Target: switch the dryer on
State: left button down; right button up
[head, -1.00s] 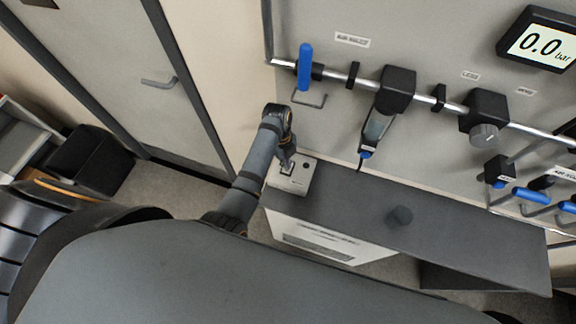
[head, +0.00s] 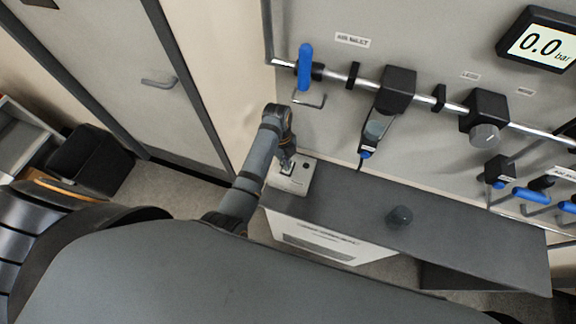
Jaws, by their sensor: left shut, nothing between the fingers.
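The dryer is a grey cabinet (head: 350,206) with a pale front, standing below the wall pipe. A small light-grey control plate (head: 300,180) with a dark round spot sits on its top at the left end. My left gripper (head: 287,167) is shut and empty, pointing down at this plate. Its tips are at a small switch on the plate; the switch is mostly hidden, and I cannot tell its position or whether the tips touch it. My right gripper is not in view.
A pipe with a blue-handled valve (head: 305,67), a filter (head: 397,92) and a regulator knob (head: 484,135) runs above the cabinet. The gauge (head: 541,41) reads 0.0 bar. A black knob (head: 400,215) stands on the cabinet top. A grey door (head: 130,75) is at left.

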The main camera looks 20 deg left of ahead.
pick_arm(q)
jog(key=shift+f+b, duration=0.4)
jog(key=shift+f, duration=0.55)
dwell(0.4)
notch_tip(320, 180, up, 2)
jog(key=shift+r+p, duration=0.25)
jog(key=shift+p, duration=0.8)
jog(key=shift+r, duration=2.3)
jog(key=shift+a, duration=0.1)
